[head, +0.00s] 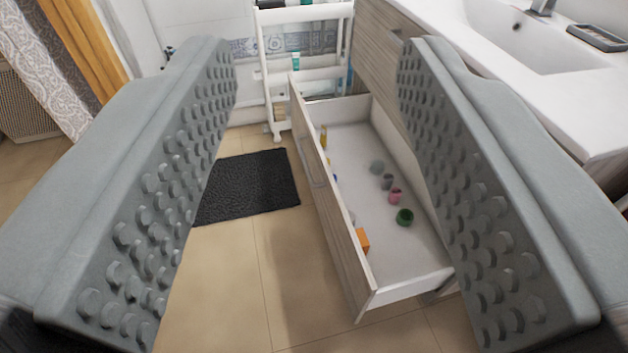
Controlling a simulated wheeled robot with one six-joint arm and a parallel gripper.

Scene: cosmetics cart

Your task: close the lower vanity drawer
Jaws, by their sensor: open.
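The lower vanity drawer (367,292) is pulled out of the wood-grain vanity (375,45). It is white inside, with a wood-grain front panel (322,190) facing left. Several small items lie in it, among them a green jar (404,217), a pink jar (395,196) and an orange box (362,240). My gripper (318,65) is open, its two grey studded fingers framing the view. The drawer shows between the fingers, farther off. The right finger hides part of the drawer's right side and the vanity. Nothing is between the fingertips.
A white cart (277,75) with bottles stands behind the drawer. A black mat (247,186) lies on the tan tiled floor (235,270) left of the drawer. The white sink counter (540,85) is at the upper right. Curtains (80,45) hang at the upper left.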

